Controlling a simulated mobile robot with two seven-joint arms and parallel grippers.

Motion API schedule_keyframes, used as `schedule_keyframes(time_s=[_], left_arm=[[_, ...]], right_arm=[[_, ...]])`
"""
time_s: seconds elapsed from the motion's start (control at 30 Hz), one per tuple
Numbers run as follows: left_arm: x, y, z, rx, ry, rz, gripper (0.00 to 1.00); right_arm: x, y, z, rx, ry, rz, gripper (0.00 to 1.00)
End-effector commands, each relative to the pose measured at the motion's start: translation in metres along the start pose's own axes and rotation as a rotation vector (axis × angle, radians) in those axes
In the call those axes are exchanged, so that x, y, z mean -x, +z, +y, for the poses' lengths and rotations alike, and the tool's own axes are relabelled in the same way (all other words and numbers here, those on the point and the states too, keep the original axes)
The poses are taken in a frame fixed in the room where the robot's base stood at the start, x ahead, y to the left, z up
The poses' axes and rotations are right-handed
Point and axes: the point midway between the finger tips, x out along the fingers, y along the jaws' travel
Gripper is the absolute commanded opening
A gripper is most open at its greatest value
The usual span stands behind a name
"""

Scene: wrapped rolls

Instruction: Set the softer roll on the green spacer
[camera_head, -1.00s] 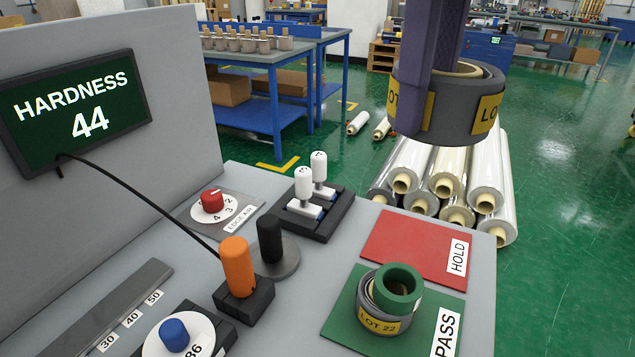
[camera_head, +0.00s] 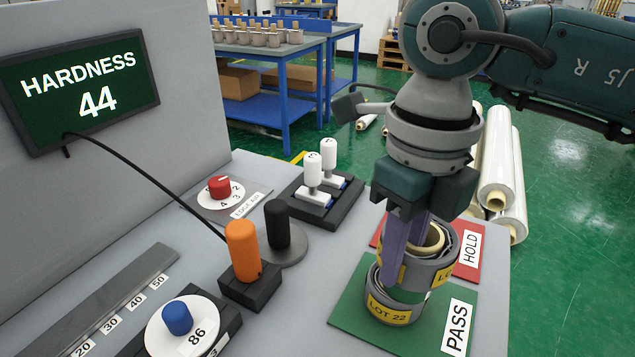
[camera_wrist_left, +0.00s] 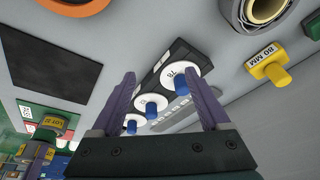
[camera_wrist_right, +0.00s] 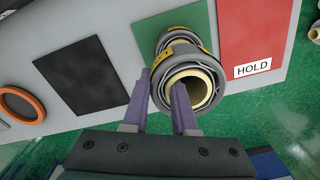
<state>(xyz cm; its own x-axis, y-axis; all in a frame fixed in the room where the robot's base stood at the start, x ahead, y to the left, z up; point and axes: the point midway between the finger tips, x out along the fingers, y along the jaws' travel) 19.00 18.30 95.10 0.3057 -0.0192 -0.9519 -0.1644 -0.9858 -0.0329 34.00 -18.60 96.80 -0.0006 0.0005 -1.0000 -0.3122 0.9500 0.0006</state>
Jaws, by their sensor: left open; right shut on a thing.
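The held roll (camera_head: 440,272) is grey with a cream core and yellow labels. My right gripper (camera_head: 404,252) is shut on its wall, one finger at the bore and one outside. The held roll is above the LOT 22 roll (camera_head: 388,311), which lies on the green PASS mat (camera_head: 350,325). A sliver of the green spacer (camera_head: 405,294) shows between the two rolls; whether they touch is unclear. In the right wrist view the held roll's core (camera_wrist_right: 203,84) faces me. My left gripper (camera_wrist_left: 160,76) is open and empty, seen only in its wrist view.
A red HOLD mat (camera_head: 468,262) lies behind the PASS mat. An orange handle (camera_head: 242,250), a black post (camera_head: 278,225), a white-handled switch block (camera_head: 328,172) and a blue knob (camera_head: 177,318) stand to the left. The display (camera_head: 85,85) reads HARDNESS 44.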

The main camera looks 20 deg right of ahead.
Motion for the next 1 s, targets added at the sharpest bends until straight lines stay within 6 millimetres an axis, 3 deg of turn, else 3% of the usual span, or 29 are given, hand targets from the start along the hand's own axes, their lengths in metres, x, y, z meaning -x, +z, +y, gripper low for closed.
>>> schedule_keyframes(time_s=[0.5,0.53,0.7,0.77,1.0], left_arm=[[-0.0073,0.0025,-0.0012,-0.006,-0.004,0.000,0.79],[-0.0059,0.0021,-0.0013,-0.006,-0.004,0.000,0.79],[-0.0055,0.0019,-0.0012,-0.005,-0.004,0.000,0.79],[-0.0055,0.0019,-0.0010,-0.005,-0.004,0.000,0.79],[-0.0048,0.0013,0.0005,0.001,0.001,0.001,0.79]], right_arm=[[-0.0100,0.0004,-0.0005,0.000,-0.001,-0.001,0.00],[-0.0087,0.0001,-0.0004,0.000,-0.001,0.000,0.29],[-0.0083,0.0001,-0.0004,0.000,-0.001,0.000,0.48],[-0.0083,0.0001,-0.0004,0.000,-0.001,0.000,0.55],[-0.0075,0.0001,-0.0004,0.000,-0.001,0.000,0.56]])
